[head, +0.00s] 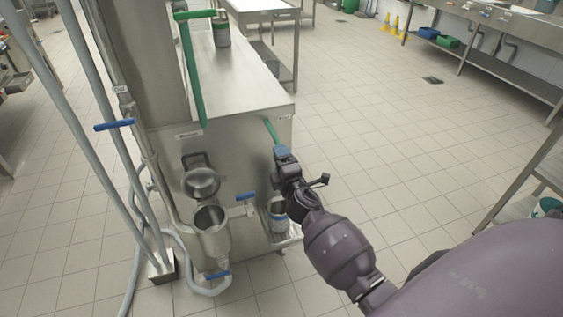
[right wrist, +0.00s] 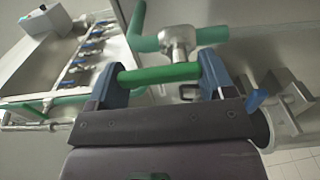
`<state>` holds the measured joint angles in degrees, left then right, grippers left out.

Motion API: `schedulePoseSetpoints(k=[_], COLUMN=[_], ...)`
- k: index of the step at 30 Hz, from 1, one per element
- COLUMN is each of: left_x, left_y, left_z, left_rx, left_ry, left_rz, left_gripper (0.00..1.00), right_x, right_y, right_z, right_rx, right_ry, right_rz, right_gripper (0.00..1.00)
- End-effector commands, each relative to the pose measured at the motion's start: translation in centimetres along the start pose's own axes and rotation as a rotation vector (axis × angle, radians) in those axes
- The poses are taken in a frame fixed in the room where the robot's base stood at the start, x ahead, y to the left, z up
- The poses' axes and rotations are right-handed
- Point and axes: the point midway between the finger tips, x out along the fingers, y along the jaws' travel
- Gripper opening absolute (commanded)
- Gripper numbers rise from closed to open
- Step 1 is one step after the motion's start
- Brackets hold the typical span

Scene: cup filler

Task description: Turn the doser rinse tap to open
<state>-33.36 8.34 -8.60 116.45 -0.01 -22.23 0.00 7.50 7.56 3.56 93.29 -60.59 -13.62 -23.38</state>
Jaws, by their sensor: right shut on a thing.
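My right gripper (head: 279,150) comes in from the lower right and is at the front corner of the steel machine (head: 240,150). In the right wrist view its two blue fingers (right wrist: 161,80) are at the two ends of a green bar handle (right wrist: 158,75), shut on it. A metal valve fitting (right wrist: 180,45) is just behind the bar. A green piece (head: 270,129) shows just beyond the fingers in the head view. I cannot read a label that names this tap. My left gripper is not in view.
Blue-handled valves (head: 114,125) (head: 245,196) (head: 217,275) are on the pipes and machine front. A tall green lever (head: 192,75) rises at the left.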

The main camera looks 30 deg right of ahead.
Motion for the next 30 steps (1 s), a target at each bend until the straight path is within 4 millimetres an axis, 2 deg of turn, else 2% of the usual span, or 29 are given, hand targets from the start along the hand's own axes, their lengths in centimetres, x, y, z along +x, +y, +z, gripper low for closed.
schedulePoseSetpoints(k=[5,6,11,20,26,30], left_x=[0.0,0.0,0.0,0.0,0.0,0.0], left_y=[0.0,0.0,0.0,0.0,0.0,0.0], left_z=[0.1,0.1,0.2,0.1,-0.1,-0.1], left_rx=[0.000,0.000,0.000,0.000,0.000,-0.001], left_ry=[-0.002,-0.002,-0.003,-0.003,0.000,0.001], left_rz=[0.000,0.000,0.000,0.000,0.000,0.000], left_gripper=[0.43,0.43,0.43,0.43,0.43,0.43], right_x=[0.0,0.0,0.0,-0.4,-2.8,-5.3], right_y=[0.0,0.0,0.0,-0.1,0.0,-0.1], right_z=[0.0,0.0,0.0,0.0,0.0,0.0], right_rx=[-0.006,-0.006,-0.004,-0.002,-0.001,-0.001], right_ry=[0.000,0.000,0.000,0.000,-0.001,0.000], right_rz=[0.000,0.000,0.000,-0.001,-0.001,-0.002], right_gripper=[0.52,0.77,1.00,1.00,1.00,1.00])
